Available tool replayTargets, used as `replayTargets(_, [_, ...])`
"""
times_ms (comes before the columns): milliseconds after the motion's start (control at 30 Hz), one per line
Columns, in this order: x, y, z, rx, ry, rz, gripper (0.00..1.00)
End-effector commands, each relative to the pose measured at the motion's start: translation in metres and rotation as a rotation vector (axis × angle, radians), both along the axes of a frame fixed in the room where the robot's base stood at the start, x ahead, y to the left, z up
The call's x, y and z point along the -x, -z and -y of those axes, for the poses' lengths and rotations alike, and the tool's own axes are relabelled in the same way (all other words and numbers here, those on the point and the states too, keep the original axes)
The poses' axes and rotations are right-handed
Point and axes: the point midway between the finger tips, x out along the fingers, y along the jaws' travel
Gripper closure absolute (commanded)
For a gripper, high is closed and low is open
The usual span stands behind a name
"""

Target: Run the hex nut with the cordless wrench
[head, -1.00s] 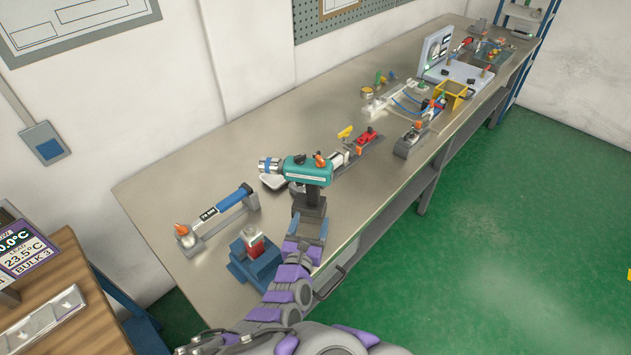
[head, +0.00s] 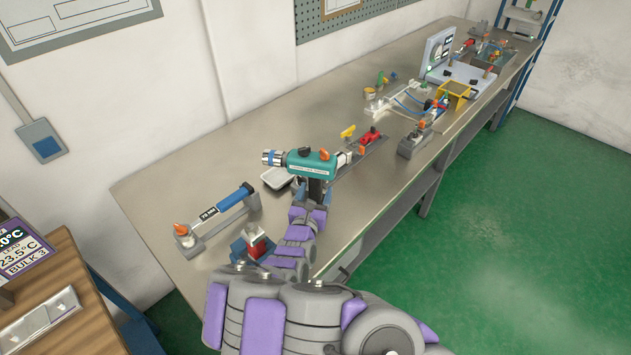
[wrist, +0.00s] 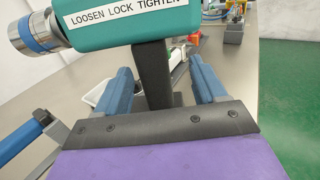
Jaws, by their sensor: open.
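The cordless wrench (head: 312,163) has a teal body, a silver and blue nose pointing left and orange and black parts on top. Its dark handle (wrist: 154,75) points down. In the wrist view a label on the teal body reads LOOSEN LOCK TIGHTEN. My gripper (wrist: 158,85) is open, with one blue finger on each side of the handle; gaps show between fingers and handle. In the head view my gripper (head: 312,192) is below the wrench body, and the handle's lower part is hidden. I cannot make out the hex nut for certain.
A blue block with a red piece (head: 255,243) stands at the near bench edge. Several fixtures (head: 412,142) stand farther right. The bench's back left is clear.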

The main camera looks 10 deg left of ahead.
Motion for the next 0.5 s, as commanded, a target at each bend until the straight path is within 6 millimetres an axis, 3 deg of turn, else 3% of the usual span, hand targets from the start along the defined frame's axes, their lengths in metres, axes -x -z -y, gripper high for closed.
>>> replayTargets(167, [-0.009, 0.003, 0.004, -0.006, 0.0, -0.002, 0.28])
replayTargets(367, [-0.035, 0.007, 0.019, -0.016, 0.006, -0.005, 0.28])
replayTargets(500, [-0.05, 0.007, 0.019, -0.015, 0.003, -0.006, 0.28])
